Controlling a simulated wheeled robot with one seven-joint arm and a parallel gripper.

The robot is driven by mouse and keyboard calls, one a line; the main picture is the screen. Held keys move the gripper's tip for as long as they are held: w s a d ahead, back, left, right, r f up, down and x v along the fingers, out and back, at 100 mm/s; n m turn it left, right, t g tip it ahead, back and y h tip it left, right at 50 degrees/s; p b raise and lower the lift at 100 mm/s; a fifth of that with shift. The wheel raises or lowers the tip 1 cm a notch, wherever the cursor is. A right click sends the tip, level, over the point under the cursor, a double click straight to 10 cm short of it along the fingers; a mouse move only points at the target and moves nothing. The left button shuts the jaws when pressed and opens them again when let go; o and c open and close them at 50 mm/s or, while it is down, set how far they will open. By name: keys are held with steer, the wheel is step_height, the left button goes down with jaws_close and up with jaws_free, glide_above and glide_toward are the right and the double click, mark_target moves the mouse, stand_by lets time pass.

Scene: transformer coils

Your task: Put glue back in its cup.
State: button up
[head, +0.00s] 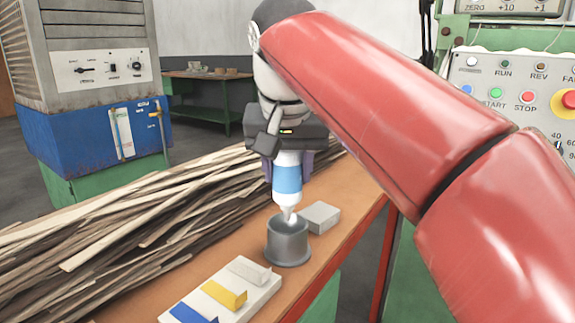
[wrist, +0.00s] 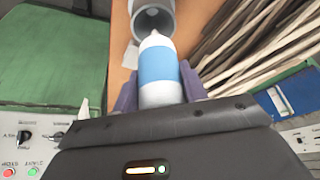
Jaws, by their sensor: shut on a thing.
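The glue is a white bottle with a blue band (head: 287,178), held nozzle-down by my gripper (head: 287,160). Its white tip is just above or at the mouth of the grey metal cup (head: 288,245), and I cannot tell whether it has passed the rim. In the wrist view, the glue (wrist: 158,68) sits between the two purple fingers of my gripper (wrist: 158,92), which are shut on it. The cup (wrist: 152,20) opens beyond the glue tip at the top of the wrist view. The cup stands upright on the table.
A small grey block (head: 320,217) stands right behind the cup. A white tray (head: 232,300) with blue, yellow and white pieces lies in front. A pile of wooden strips (head: 130,225) fills the table's left. The table's right edge (head: 350,237) is close to the cup.

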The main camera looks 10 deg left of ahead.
mark_target(287, 169)
steer(key=shift+f+b, duration=1.6)
steer(key=shift+f, duration=0.75)
steer(key=o, duration=1.1)
steer(key=shift+r, duration=0.1)
steer(key=p+v, duration=0.2)
steer(key=v, duration=0.5)
steer(key=shift+r+p, duration=0.3)
steer(key=shift+p, duration=0.05)
steer(key=shift+s, duration=0.1)
